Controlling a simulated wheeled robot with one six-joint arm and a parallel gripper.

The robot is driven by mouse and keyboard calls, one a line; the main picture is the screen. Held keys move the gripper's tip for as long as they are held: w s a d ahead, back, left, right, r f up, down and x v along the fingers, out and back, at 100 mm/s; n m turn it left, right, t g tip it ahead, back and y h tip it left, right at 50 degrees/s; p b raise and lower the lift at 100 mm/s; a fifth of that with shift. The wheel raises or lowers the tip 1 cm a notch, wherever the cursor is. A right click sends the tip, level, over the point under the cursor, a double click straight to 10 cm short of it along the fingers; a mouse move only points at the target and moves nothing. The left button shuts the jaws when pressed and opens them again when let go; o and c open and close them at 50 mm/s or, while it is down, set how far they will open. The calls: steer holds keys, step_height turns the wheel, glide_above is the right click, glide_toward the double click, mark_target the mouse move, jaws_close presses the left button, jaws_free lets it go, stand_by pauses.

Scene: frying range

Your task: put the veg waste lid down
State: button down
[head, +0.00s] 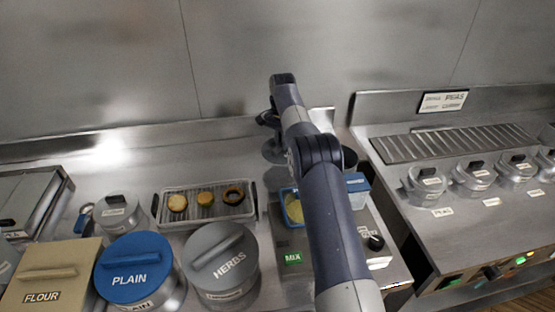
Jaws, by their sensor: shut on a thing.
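My gripper (270,121) is at the back of the counter, left of my arm's wrist, and is small and partly hidden in the head view. It is shut on a grey round lid (273,151), which I take to be the veg waste lid; no label on it can be read. The lid hangs just below the gripper, near the back edge of the steel counter (120,170). My arm hides its right side, and I cannot tell whether it touches the counter.
A wire-lined tray (205,222) with fried pieces sits left of centre. In front stand the blue PLAIN (130,268), grey HERBS (222,262) and beige FLOUR (48,275) containers. A blue MIX tub (292,207) is beside my arm. Several lidded pots (427,180) line the right counter.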

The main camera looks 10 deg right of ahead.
mark_target(282, 155)
steer(key=shift+f+p, duration=0.45)
steer(key=shift+f, duration=2.45)
steer(key=shift+f, duration=0.15)
steer(key=c, duration=1.4)
jaws_free()
step_height(282, 155, up, 12)
steer(key=shift+r+p, duration=0.15)
steer(key=shift+p, duration=0.2)
